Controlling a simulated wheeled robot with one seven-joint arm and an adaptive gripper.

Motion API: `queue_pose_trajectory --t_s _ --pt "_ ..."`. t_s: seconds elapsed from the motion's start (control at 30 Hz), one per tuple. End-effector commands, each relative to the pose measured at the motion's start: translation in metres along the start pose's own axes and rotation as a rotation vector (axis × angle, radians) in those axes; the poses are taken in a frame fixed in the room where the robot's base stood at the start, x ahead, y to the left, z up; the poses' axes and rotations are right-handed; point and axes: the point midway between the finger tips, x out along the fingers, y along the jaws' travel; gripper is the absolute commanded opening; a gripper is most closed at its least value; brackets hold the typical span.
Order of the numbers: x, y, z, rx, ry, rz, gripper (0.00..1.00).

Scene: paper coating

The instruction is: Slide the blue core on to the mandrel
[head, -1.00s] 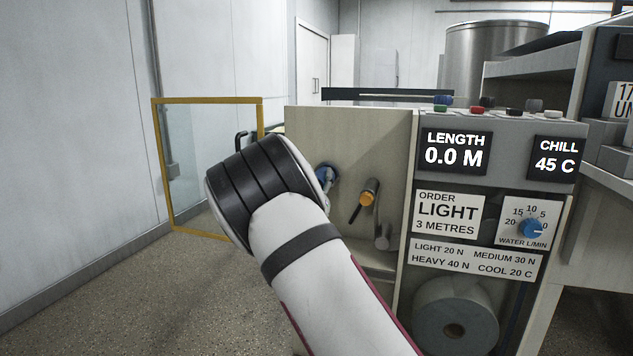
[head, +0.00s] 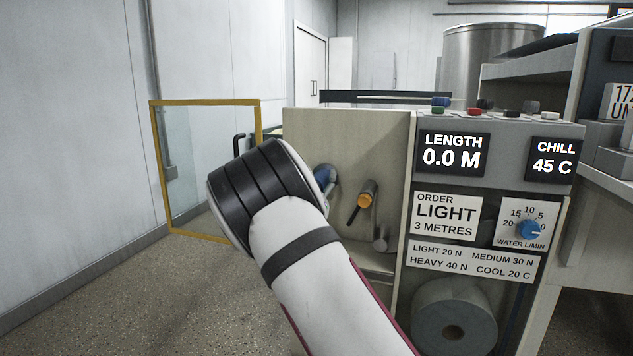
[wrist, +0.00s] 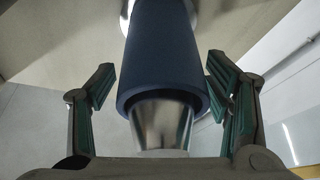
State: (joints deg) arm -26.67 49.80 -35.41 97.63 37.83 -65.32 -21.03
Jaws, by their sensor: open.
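The blue core (wrist: 160,62) is a dark blue tube in the wrist view. It sits around the metal mandrel (wrist: 163,125), whose bare tapered end sticks out of the core toward my wrist. Bright metal also shows at the core's far end, by the panel. In the head view a bit of the blue core (head: 323,175) shows, the rest hidden by my arm. My gripper (wrist: 158,88) is open, with one green-padded finger on each side of the core and a gap to it on both sides.
An open yellow-framed clear guard (head: 205,170) stands left of the beige panel (head: 350,130). An orange-tipped knob with a black lever (head: 365,197) and a grey roller end (head: 380,245) are right of the core. A large paper roll (head: 453,315) sits low at right.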

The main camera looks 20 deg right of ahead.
Motion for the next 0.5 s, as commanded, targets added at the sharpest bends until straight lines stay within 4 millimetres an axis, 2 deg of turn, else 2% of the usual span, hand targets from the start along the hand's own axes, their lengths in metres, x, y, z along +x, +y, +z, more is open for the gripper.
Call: queue_pose_trajectory --t_s 0.5 --pt "-0.093 -0.001 0.000 -0.001 -0.003 -0.003 0.71"
